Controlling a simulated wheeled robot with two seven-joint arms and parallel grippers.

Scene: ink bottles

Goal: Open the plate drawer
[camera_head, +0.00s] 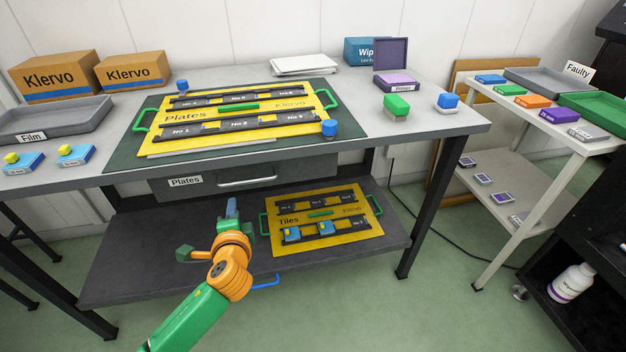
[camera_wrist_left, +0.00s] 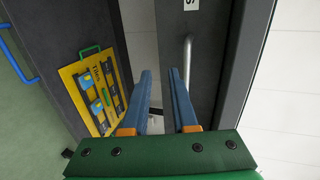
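The plate drawer (camera_head: 222,186) sits under the table top, with a grey front and a white "Plates" label (camera_head: 186,181). Its front looks closed. Its pale bar handle (camera_head: 247,182) runs along the front. In the left wrist view the handle (camera_wrist_left: 187,55) stands upright in the picture, just right of the right fingertip and beyond it. My left gripper (camera_head: 232,205) is in front of and below the drawer, a little left of the handle. Its blue fingers (camera_wrist_left: 160,72) are apart with nothing between them. My right gripper is not in view.
The lower shelf (camera_head: 150,255) holds a yellow Tiles board (camera_head: 290,238). A blue handle (camera_head: 265,282) is at its front edge. A yellow Plates board (camera_head: 240,132) lies on a green mat (camera_head: 125,158) above the drawer. The floor in front is clear.

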